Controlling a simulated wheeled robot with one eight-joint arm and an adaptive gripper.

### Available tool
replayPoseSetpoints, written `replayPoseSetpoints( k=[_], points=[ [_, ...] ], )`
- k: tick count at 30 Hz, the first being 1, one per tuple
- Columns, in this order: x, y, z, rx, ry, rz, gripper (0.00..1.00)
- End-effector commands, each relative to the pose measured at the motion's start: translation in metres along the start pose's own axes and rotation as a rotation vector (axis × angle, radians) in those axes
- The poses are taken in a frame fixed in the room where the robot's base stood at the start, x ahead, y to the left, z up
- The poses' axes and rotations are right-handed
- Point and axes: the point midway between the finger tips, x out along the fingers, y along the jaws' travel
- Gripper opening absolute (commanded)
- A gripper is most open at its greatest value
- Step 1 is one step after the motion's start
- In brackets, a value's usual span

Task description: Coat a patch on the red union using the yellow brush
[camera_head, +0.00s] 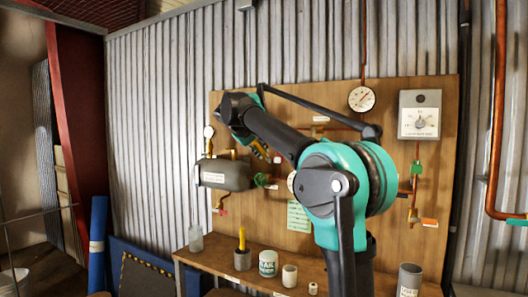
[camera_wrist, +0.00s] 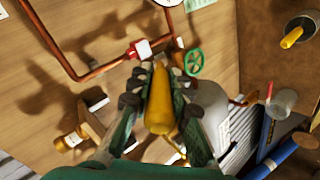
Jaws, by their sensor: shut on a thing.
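My gripper (camera_wrist: 160,100) is shut on a yellow brush (camera_wrist: 160,112), gripping its thick handle between both fingers. The brush's narrow far end points toward the red union (camera_wrist: 132,52), which sits on the copper pipe with a white tag on it. The far end looks close to the union, but I cannot tell whether they touch. The bristles cannot be made out. In the head view, my gripper (camera_head: 262,150) is at the board beside the grey tank, with a bit of yellow showing. My arm hides part of the pipework there.
A green handwheel (camera_wrist: 193,62) is just right of the brush. Copper pipe (camera_wrist: 102,69) runs along the board. Another yellow handle (camera_head: 242,238) stands in a grey cup (camera_head: 242,260) on the shelf, among several pots. A grey tank (camera_head: 224,174) and gauge (camera_head: 361,99) are mounted on the board.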

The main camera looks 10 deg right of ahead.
Motion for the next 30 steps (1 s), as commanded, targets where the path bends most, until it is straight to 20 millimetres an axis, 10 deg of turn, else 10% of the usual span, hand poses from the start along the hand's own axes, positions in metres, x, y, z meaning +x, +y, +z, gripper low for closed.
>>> replayPoseSetpoints(
  k=[30],
  points=[
    [-0.035,-0.021,0.013,0.000,0.000,0.000,0.00]
  ],
)
